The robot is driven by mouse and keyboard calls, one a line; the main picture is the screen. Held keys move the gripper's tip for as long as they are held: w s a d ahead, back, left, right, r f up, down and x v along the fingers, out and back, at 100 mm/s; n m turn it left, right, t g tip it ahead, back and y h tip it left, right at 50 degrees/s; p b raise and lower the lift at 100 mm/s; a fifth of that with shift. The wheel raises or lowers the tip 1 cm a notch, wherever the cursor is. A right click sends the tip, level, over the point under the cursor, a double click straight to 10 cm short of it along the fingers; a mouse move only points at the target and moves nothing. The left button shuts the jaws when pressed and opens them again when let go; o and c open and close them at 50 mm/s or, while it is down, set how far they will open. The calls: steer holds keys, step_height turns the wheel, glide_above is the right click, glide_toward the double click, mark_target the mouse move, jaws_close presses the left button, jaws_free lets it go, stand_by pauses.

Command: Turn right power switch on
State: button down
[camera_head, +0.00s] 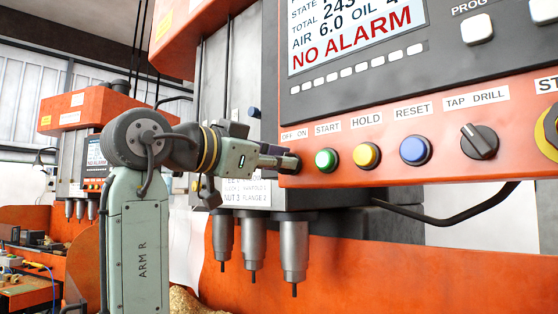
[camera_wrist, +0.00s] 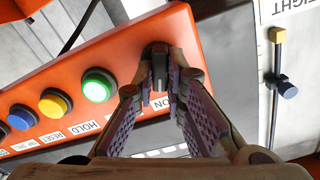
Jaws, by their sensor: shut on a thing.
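The power switch (camera_wrist: 157,62) is a dark knob on the orange control panel, left of the green start button in the head view. Its OFF ON label (camera_head: 295,135) shows just above my gripper (camera_head: 284,163). The gripper reaches in from the left and hides most of the switch in that view. In the wrist view my gripper (camera_wrist: 160,84) has its padded fingers on either side of the switch, shut on it. I cannot tell whether the switch points to off or on.
To the right of the switch are a lit green start button (camera_head: 326,160), a yellow hold button (camera_head: 366,156), a blue reset button (camera_head: 415,150) and a tap/drill selector (camera_head: 479,141). The display (camera_head: 355,30) reads NO ALARM. Drill spindles (camera_head: 293,250) hang below the panel.

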steer(key=shift+m, duration=0.6)
steer(key=c, duration=1.6)
jaws_free()
steer(key=shift+c, duration=0.2)
steer(key=v, duration=1.2)
steer(key=shift+s, duration=0.1)
